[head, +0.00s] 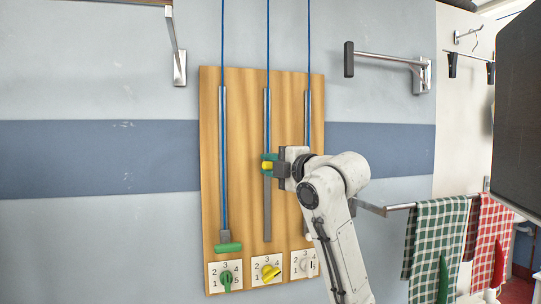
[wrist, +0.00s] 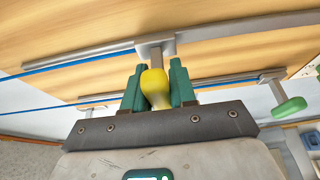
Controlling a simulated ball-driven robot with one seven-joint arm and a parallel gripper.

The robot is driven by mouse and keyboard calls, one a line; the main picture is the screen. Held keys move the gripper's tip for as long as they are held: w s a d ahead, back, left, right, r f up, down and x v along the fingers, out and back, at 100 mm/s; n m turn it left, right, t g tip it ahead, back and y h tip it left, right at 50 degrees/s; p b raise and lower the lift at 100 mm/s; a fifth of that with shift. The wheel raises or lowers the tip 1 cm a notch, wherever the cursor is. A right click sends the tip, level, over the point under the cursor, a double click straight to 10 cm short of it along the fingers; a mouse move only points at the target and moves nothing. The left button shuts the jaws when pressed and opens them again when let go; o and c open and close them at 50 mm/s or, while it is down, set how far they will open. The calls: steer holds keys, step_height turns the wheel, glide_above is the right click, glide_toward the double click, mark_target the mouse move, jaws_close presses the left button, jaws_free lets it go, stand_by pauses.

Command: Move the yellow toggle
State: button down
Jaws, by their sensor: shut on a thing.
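The yellow toggle (head: 266,165) is a small yellow knob on a grey slider on the middle rail (head: 267,205) of a wooden board. It sits around mid-rail. In the wrist view the yellow toggle (wrist: 154,86) stands between the two green fingers of my gripper (wrist: 156,90), its stem reaching to the slider on the rail. My gripper (head: 271,164) comes from the right and is shut on the toggle. The fingers cover part of the knob in the head view.
The wooden board (head: 245,140) also has a left rail with a green handle (head: 229,247) near its bottom and a right rail partly hidden by my arm. Numbered dials in green, yellow (head: 268,272) and white lie below. Checked towels (head: 437,245) hang at right.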

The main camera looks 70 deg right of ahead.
step_height(320, 180, down, 20)
steer(key=b, duration=1.1)
steer(key=shift+r, duration=0.1)
steer(key=c, duration=1.3)
jaws_free()
steer(key=shift+c, duration=0.2)
steer(key=o, duration=0.3)
steer(key=shift+o, duration=0.2)
steer(key=shift+r, duration=0.1)
steer(key=b+v, duration=0.2)
steer(key=v, duration=0.8)
steer(key=shift+s+a, duration=0.2)
steer(key=shift+s, duration=0.15)
